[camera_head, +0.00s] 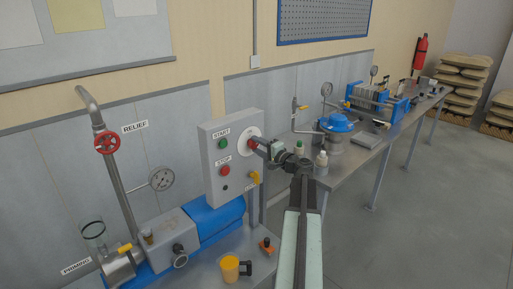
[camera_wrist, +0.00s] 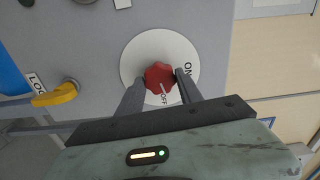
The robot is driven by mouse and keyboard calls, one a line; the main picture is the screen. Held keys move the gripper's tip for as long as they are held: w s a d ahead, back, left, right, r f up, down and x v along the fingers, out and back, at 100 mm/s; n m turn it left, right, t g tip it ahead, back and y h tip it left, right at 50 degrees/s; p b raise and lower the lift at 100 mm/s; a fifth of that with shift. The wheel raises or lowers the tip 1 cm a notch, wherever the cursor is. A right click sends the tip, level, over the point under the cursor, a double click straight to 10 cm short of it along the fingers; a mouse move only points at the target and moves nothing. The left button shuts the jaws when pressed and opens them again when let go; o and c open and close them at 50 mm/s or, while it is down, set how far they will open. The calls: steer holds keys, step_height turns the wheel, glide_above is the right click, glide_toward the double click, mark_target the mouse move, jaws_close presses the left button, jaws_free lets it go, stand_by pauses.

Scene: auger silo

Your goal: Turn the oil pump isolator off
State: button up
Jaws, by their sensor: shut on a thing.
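The isolator is a red lobed knob (camera_wrist: 158,75) on a round white dial plate (camera_wrist: 132,60), marked ON at the right and OFF at the bottom in the wrist view. A small pale line on the knob appears to point toward OFF. My gripper (camera_wrist: 160,82) has its two dark fingers on either side of the knob, shut on it. In the head view, my gripper (camera_head: 257,145) reaches the dial (camera_head: 245,130) on the right side of the grey control box (camera_head: 212,165), and its fingers partly hide the knob.
The box also carries a green START button (camera_head: 222,144), a red STOP button (camera_head: 224,170) and a yellow lock lever (camera_wrist: 55,95).

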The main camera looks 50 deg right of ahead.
steer(key=shift+r+m, duration=0.1)
steer(key=shift+m, duration=1.2)
steer(key=o, duration=1.4)
steer(key=shift+w, duration=0.1)
steer(key=s, duration=0.8)
steer(key=shift+a, duration=0.3)
